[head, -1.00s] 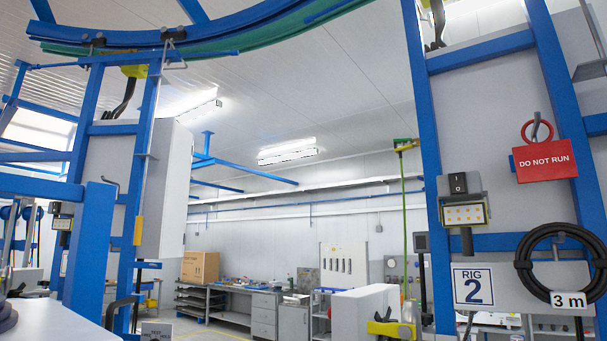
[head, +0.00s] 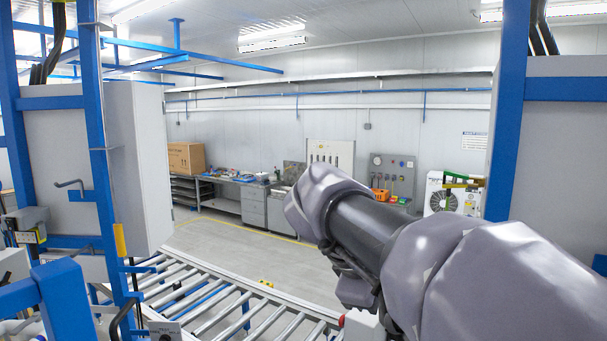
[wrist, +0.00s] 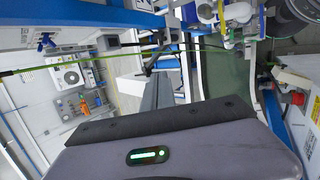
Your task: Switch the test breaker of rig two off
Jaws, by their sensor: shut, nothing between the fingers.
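The test breaker of rig two does not show in the head view now, and I cannot pick it out in the wrist view. In the wrist view, my gripper (wrist: 163,78) shows as dark grey fingers pointing up the picture, shut and empty. A white plate with a dark mark (wrist: 142,4) is cut off at the top edge there; it may be the rig sign. In the head view my arm crosses the right half and hides part of the room; its gripper end is not clear there.
A blue-framed station with a switch box (head: 28,222) stands at the left. A workbench (head: 222,185) stands behind open floor (head: 245,245).

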